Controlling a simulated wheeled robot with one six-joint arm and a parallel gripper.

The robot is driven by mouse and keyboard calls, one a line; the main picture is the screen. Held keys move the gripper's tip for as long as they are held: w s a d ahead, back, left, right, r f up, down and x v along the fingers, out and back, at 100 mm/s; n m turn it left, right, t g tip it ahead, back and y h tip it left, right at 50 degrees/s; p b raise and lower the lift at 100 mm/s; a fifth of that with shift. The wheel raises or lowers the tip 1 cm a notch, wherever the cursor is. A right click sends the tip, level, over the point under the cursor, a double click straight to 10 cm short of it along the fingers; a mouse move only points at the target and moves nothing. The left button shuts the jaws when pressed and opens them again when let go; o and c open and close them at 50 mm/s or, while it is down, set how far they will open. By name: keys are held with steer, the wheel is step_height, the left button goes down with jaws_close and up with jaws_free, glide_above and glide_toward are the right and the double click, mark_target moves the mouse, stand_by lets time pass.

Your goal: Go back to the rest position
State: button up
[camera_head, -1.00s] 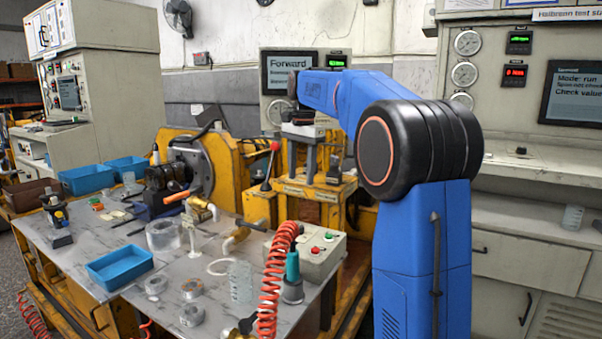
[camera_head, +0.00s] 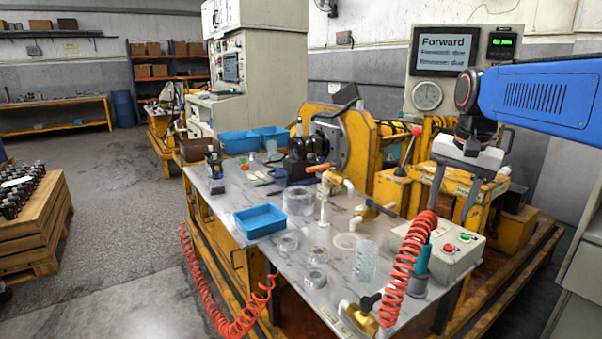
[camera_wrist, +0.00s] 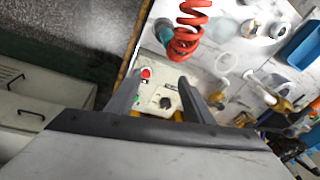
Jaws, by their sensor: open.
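My gripper (camera_head: 470,190) is at the right in the head view, its two grey fingers pointing down above the yellow machine frame beside the workbench. The fingers are apart with nothing between them. My blue arm reaches in from the right edge. In the wrist view my gripper (camera_wrist: 158,95) shows its two fingers spread, with the control box (camera_wrist: 160,100) with a red button and a black knob below and beyond them. The same control box (camera_head: 450,250) shows in the head view, below the gripper.
The workbench (camera_head: 290,258) holds a blue tray (camera_head: 260,221), clear cylinders and rings. A red coiled hose (camera_head: 407,265) stands at its front right. A screen (camera_head: 443,50) reads "Forward". A pallet (camera_head: 30,235) of dark parts is at left. The floor (camera_head: 120,210) between is clear.

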steer(key=s+a+f+n+t, duration=0.1)
steer(key=s+f+n, duration=0.3)
steer(key=s+f, duration=0.5)
steer(key=s+a+f+n+t, duration=0.1)
steer(key=s+a+f+n, duration=0.2)
steer(key=s+f, duration=0.6)
steer(key=s+n, duration=0.1)
steer(key=s, duration=0.3)
steer(key=shift+s+a+f+t, duration=0.2)
steer(key=shift+a+f+t, duration=0.1)
steer(key=shift+a, duration=0.05)
